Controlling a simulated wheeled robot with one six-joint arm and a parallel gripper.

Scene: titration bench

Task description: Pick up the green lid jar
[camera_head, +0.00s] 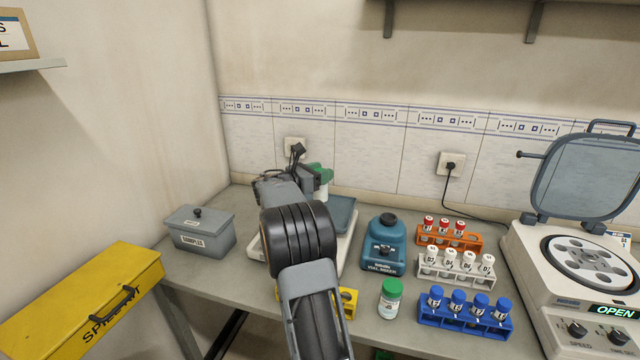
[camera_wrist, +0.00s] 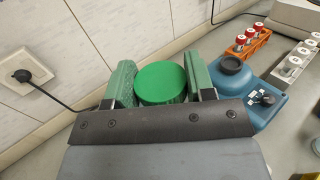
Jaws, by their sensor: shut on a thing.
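A green lid jar shows in the wrist view (camera_wrist: 162,82) with its round green lid between the two green fingers. My gripper (camera_head: 318,172) is shut on it. In the head view the held jar's pale body (camera_head: 323,191) shows just below the fingers, at the back of the bench near the tiled wall. My arm hides part of it, and I cannot tell whether its base touches anything. A second green lid jar (camera_head: 390,300) stands upright at the front of the bench, apart from my gripper.
A balance (camera_head: 346,243) with a grey pan is partly hidden behind my arm. A blue vortex mixer (camera_head: 385,246) stands to its right, then orange, white and blue tube racks (camera_head: 466,318). An open centrifuge (camera_head: 570,300) is far right. A grey samples box (camera_head: 200,235) is left.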

